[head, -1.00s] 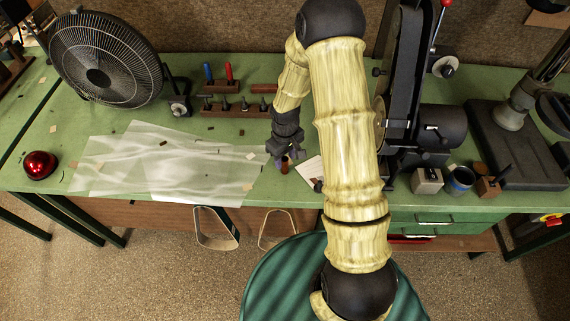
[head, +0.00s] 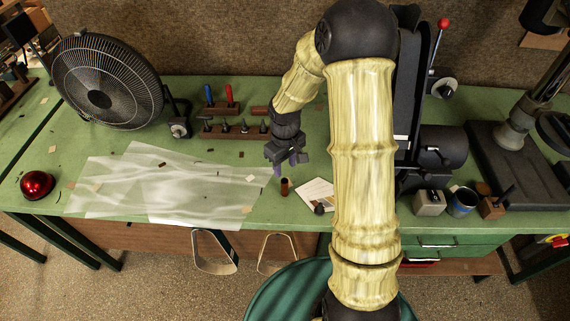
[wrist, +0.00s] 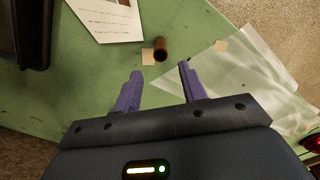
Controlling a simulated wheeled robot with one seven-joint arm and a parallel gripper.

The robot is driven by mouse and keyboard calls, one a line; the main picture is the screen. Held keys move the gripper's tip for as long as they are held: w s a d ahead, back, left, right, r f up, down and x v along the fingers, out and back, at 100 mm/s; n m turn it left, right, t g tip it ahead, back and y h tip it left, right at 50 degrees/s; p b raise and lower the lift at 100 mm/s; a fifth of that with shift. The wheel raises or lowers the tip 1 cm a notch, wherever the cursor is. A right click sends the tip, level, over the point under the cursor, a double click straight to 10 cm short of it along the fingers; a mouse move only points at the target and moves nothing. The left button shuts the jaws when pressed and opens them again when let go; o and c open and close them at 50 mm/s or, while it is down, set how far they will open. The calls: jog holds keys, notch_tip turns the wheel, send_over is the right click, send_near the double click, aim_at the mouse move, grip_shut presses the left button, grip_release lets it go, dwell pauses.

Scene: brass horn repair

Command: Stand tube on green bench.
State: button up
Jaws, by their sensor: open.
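The tube (head: 284,187) is a short brown cylinder standing upright on the green bench (head: 240,154), just right of the clear plastic sheet. In the wrist view the tube (wrist: 160,49) is seen from above, with a dark open top, beyond the fingertips. My gripper (head: 292,160) is open and empty, above and slightly behind the tube in the head view. Its two purple fingers (wrist: 160,68) are spread apart and do not touch the tube.
A clear sheet (head: 165,190) lies to the left, and a white printed card (head: 314,193) lies right of the tube. A tool rack (head: 232,131) stands behind. A black machine (head: 440,150) stands at right. The bench's front edge is close to the tube.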

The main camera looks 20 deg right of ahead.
jog(key=s+r+m+t, duration=0.2)
jog(key=s+r+m, duration=0.3)
jog(key=s+r, duration=0.6)
jog(key=s, duration=0.3)
jog(key=shift+s+t, duration=0.15)
jog(key=shift+t, duration=0.15)
jog(key=shift+c, duration=0.6)
